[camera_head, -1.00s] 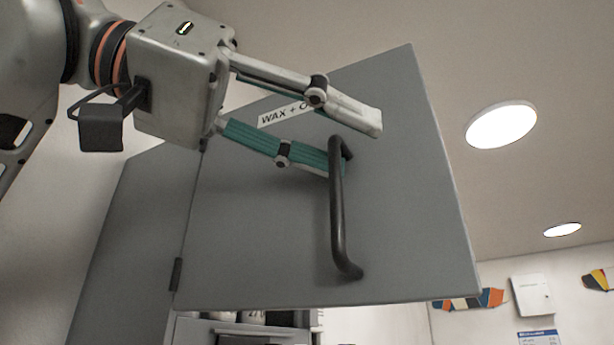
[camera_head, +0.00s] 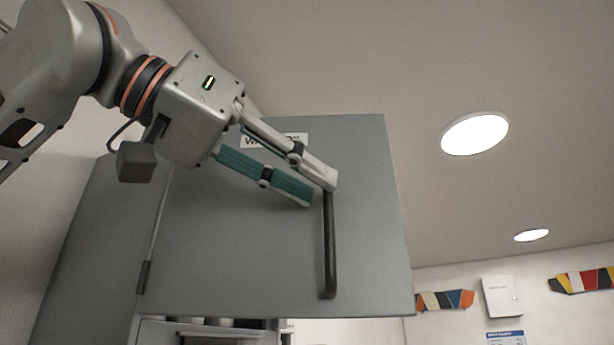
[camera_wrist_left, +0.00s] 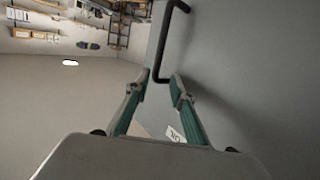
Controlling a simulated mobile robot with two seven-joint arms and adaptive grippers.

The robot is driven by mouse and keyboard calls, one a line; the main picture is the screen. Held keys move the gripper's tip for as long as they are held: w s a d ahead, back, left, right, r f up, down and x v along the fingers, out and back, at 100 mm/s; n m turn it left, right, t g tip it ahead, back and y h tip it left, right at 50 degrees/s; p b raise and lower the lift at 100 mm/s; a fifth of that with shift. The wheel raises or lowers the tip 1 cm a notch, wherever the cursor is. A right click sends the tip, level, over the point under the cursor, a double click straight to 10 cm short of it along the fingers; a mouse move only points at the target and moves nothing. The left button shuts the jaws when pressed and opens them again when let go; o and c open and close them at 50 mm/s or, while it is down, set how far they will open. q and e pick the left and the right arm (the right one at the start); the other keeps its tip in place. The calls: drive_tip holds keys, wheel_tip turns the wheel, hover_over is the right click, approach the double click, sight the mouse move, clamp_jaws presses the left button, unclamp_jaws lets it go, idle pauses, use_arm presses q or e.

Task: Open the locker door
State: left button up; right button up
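The grey locker door (camera_head: 230,250) stands ajar, hinged on its left, with its free right edge out beyond the locker body. A dark vertical bar handle (camera_head: 330,245) is fixed on its right half. My left gripper (camera_head: 318,192) is at the handle's upper end, with fingers parted. In the left wrist view, the fingertips (camera_wrist_left: 160,80) lie on either side of the near end of the handle (camera_wrist_left: 168,45), with a gap between them. Whether a finger touches the handle cannot be told. The label on the door is partly hidden by the gripper. My right gripper is not in view.
The locker's grey side (camera_head: 85,240) is at the left. Below the door, part of a lighter compartment (camera_head: 205,332) shows. The space right of the door is clear, up to a wall with a white box (camera_head: 502,297) and coloured decorations. Round ceiling lights (camera_head: 475,134) are above.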

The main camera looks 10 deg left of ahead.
use_arm(q)
drive_tip(key=s+a, duration=0.2)
drive_tip(key=a, duration=0.4)
drive_tip(key=shift+a+f+p, duration=0.25)
drive_tip(key=shift+a+p, duration=0.15)
idle(0.3)
drive_tip(key=shift+p, duration=0.3)
